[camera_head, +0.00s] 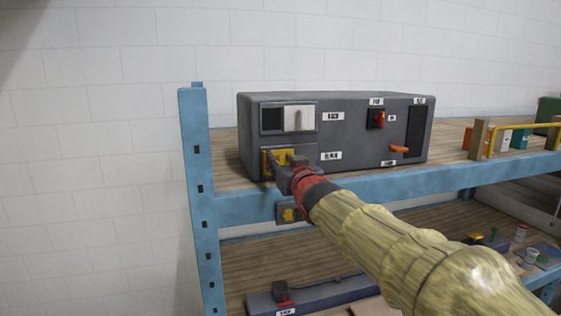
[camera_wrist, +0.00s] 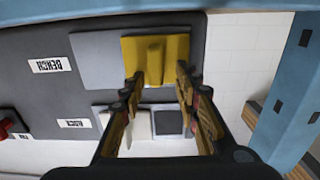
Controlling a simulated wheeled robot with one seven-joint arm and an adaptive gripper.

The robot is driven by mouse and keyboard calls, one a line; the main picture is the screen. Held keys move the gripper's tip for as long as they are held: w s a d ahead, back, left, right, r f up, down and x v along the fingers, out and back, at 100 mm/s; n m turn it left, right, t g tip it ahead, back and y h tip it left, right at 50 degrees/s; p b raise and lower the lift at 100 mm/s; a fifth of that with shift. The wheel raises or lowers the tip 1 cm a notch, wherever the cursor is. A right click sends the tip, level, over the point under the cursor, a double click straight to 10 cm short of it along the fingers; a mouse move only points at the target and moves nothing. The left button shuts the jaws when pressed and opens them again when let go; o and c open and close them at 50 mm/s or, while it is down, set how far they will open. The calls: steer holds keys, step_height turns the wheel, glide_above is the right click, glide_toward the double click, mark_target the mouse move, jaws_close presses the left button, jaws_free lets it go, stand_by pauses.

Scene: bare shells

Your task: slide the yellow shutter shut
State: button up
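The yellow shutter (camera_head: 268,163) is at the lower left of the dark grey box's front, with a plain grey plate to its right. It also shows in the wrist view (camera_wrist: 183,46), which is upside down, with an upright yellow grip on its face. My gripper (camera_head: 289,163) is in front of the shutter and hides part of it in the head view. In the wrist view my gripper (camera_wrist: 159,76) is open. Its fingertips are on either side of the yellow grip; I cannot tell whether they touch it.
The grey box (camera_head: 357,133) stands on a blue-framed shelf (camera_head: 370,186). A white shutter (camera_head: 299,118) beside a dark opening sits above the yellow one. A red switch (camera_head: 377,119) and orange lever (camera_head: 399,150) are farther right. A blue post (camera_head: 196,155) stands at the left.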

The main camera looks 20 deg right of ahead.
steer(key=shift+s, duration=0.15)
steer(key=s, duration=1.1)
steer(key=shift+s, duration=0.35)
